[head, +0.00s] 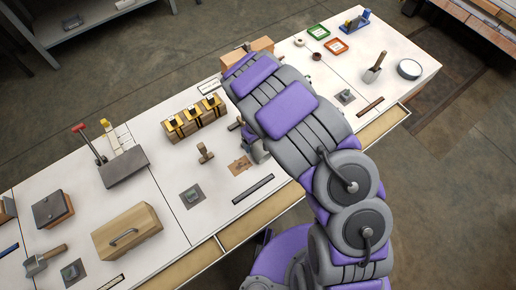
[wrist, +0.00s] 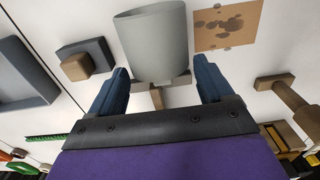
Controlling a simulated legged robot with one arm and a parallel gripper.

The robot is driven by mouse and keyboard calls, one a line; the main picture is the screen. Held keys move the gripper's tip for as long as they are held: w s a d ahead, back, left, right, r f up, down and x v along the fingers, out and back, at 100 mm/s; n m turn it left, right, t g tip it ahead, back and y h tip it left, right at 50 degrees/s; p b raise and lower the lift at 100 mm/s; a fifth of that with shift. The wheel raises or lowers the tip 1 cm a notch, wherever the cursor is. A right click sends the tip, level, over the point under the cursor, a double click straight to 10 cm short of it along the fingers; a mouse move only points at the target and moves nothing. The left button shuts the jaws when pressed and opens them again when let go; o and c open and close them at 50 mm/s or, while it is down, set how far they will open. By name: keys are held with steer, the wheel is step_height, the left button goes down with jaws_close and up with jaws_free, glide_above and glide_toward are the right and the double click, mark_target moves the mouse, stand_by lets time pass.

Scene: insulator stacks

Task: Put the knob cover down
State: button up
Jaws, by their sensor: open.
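The knob cover (wrist: 152,45) is a smooth grey, cup-like piece at the top middle of the wrist view. My gripper (wrist: 163,74) is open, with its two blue fingers apart near the lower part of the cover, one on each side. Gaps show between the fingers and the cover. A brown wooden piece (wrist: 157,97) shows just below the cover, between the fingers. I cannot tell whether they touch. In the head view my arm hides most of this spot. Only a grey-blue part shows beside the arm's end.
A stained brown square (head: 240,166) lies close by on the white table (head: 150,185). A wooden knob post (head: 205,153) stands left of it. A wooden block with black and yellow parts (head: 194,118) is behind. A dark bar (head: 253,189) lies near the front edge.

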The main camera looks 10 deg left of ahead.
step_height(320, 180, down, 2)
steer(key=shift+f, duration=0.15)
steer(key=shift+c, duration=0.2)
steer(key=c, duration=0.7)
